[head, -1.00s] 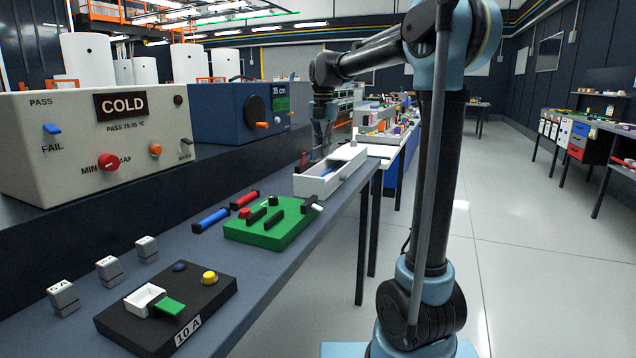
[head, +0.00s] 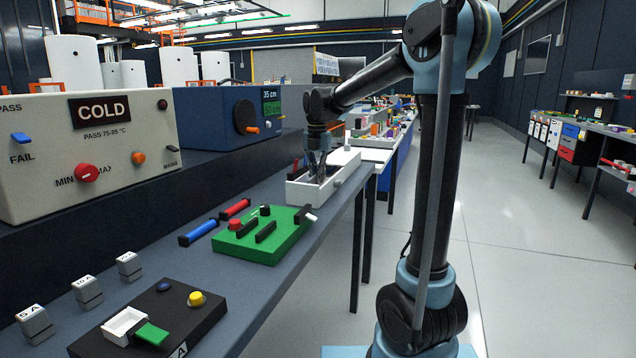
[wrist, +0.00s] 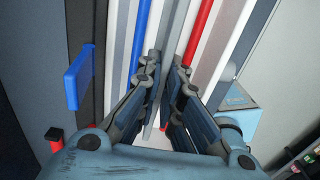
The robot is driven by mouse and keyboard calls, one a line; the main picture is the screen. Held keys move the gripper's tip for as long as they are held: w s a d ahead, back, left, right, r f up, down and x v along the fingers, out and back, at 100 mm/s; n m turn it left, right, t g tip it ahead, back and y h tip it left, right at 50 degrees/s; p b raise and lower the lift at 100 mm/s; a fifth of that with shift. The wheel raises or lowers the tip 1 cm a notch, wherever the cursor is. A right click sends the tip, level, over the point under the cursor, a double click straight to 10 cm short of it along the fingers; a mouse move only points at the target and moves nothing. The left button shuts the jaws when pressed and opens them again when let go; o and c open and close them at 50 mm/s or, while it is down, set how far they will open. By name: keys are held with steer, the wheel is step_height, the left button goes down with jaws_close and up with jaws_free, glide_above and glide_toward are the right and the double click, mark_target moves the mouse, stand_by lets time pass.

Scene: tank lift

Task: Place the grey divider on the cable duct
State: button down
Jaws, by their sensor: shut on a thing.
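The cable duct is a long white open channel (head: 303,197) on the bench in the head view. In the wrist view its pale walls (wrist: 110,40) run lengthwise, with a blue cable (wrist: 141,40) on the left and a red cable (wrist: 199,35) on the right. My gripper (head: 318,178) points down into the duct in the head view. In the wrist view my gripper (wrist: 165,80) is shut on the thin grey divider (wrist: 175,35), which lies between the two cables. The fingers hide part of the divider, and I cannot tell whether its lower edge touches the duct floor.
A green board (head: 265,243) with black and red parts lies nearer on the bench, beside blue (head: 198,233) and red (head: 235,209) bars. A black fuse box (head: 185,315) is closer. Test units (head: 228,115) stand behind. Open floor lies right of the bench edge.

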steer(key=shift+f, duration=0.75)
steer(key=c, duration=1.8)
jaws_free()
